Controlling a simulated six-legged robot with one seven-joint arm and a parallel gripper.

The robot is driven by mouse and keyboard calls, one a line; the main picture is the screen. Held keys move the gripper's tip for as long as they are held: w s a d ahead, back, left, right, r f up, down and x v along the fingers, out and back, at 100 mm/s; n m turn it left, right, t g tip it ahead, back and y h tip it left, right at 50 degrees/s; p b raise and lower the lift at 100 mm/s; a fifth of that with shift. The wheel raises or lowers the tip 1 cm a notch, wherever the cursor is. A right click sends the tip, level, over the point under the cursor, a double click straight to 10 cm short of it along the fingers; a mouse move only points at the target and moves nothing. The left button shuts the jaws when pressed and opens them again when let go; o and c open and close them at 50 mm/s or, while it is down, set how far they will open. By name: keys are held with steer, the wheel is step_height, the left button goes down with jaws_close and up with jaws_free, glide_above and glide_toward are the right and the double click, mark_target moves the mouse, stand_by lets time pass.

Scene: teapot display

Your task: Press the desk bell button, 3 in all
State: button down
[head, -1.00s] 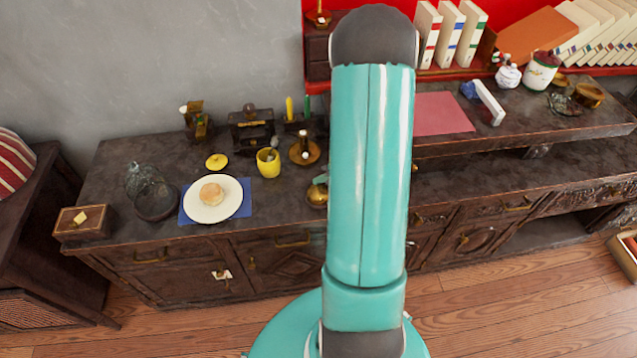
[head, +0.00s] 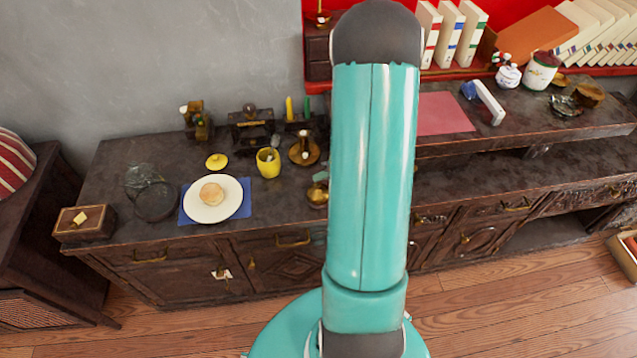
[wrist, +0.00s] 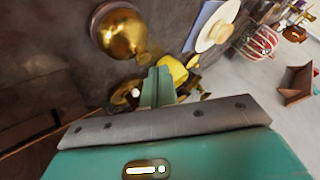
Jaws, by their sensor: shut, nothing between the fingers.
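The desk bell (head: 318,194) is a small gold dome on the dark cabinet top, just left of my arm in the head view. In the wrist view the bell (wrist: 119,30) shows large and shiny near the top, with a small knob on it. My gripper (wrist: 157,74) is shut and empty, its teal fingers together. In the wrist view the fingertips appear below and right of the bell, apart from it in the picture. The true gap between them is hard to judge. In the head view my arm hides most of the gripper.
A yellow cup (head: 268,164) and a brass candlestick (head: 304,150) stand behind the bell. A white plate (head: 212,204) with a bun lies on a blue mat to the left. Books (head: 462,35) and jars stand on the right. Bare cabinet top lies left of the bell.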

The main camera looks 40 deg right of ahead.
steer(key=shift+r, duration=0.15)
step_height(320, 180, up, 5)
steer(key=shift+f, duration=0.1)
stand_by(0.6)
stand_by(2.5)
step_height(320, 180, up, 4)
steer(key=m+h, duration=0.1)
steer(key=m, duration=0.6)
steer(key=m+t+h, duration=0.1)
steer(key=m, duration=0.7)
steer(key=m+h, duration=0.1)
steer(key=m, duration=0.6)
steer(key=shift+a+m+h, duration=0.1)
steer(key=shift+m+h, duration=0.2)
steer(key=shift+m, duration=0.1)
steer(key=shift+f, duration=0.2)
